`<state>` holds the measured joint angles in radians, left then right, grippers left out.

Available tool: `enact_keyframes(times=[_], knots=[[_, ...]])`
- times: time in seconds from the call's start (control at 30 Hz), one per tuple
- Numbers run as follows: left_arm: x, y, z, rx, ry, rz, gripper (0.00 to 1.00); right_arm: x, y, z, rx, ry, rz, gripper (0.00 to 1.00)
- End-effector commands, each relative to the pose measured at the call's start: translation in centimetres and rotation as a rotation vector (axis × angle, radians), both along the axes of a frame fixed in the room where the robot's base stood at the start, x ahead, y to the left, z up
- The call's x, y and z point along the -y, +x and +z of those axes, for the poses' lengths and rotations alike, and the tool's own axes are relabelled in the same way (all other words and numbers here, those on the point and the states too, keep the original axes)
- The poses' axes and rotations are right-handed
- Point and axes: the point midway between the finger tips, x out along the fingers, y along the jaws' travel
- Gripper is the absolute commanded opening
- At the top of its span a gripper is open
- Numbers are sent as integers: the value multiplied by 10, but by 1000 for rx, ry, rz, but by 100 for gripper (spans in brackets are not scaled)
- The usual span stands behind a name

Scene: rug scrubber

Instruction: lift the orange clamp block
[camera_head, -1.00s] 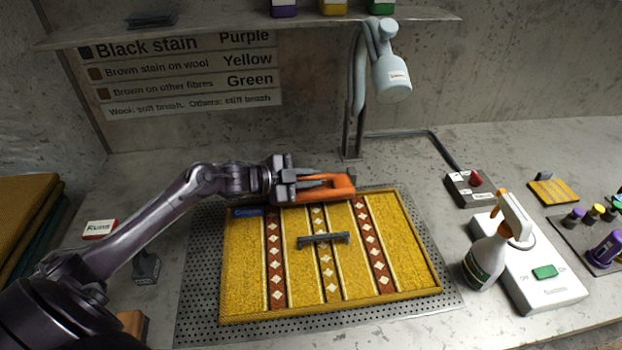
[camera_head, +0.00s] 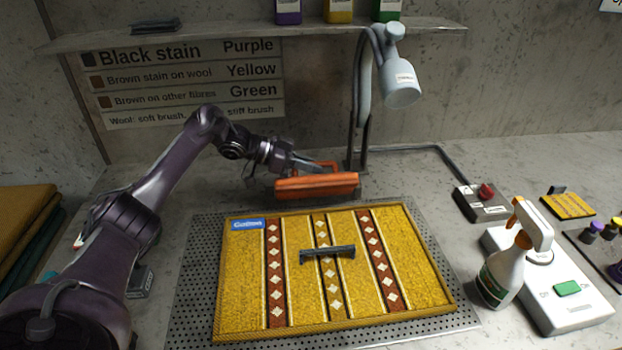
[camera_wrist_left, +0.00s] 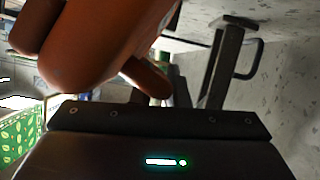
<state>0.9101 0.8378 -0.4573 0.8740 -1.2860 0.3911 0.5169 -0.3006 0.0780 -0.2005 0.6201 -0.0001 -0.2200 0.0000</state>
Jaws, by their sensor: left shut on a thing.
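The orange clamp block (camera_head: 316,187) is held in the air above the back edge of the rug, near the lamp post. My left gripper (camera_head: 312,168) is shut on it, coming in from the left. In the left wrist view the orange block (camera_wrist_left: 95,45) fills the upper left, close to the camera. The yellow patterned rug (camera_head: 400,250) lies flat on a perforated grey mat (camera_head: 190,290), with a blue label now uncovered at its back left corner. My right gripper is not in view.
A dark bar-shaped piece (camera_head: 327,254) lies on the rug's middle. A lamp (camera_head: 401,82) on a post (camera_head: 358,150) stands just behind the block. A spray bottle (camera_head: 503,270), a white device (camera_head: 560,290) and a red-button box (camera_head: 481,201) stand at right.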

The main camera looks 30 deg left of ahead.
Motion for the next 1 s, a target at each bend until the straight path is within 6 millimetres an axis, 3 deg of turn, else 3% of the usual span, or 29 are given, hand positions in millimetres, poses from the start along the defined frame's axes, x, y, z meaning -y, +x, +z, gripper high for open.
enact_keyframes(times=[0.03, 0.3, 0.93, 0.97, 1.0], knots=[[-1, 3, -4, -12, -16, 1, 0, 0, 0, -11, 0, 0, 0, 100], [-4, 7, -4, -76, -61, -1, 0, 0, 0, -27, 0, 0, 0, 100], [-6, 7, -3, -100, -72, 0, 0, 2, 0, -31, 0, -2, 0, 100], [-6, 7, -3, -100, -71, -1, 18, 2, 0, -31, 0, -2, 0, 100], [-6, 8, -3, -100, -71, -1, 23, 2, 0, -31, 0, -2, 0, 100]])
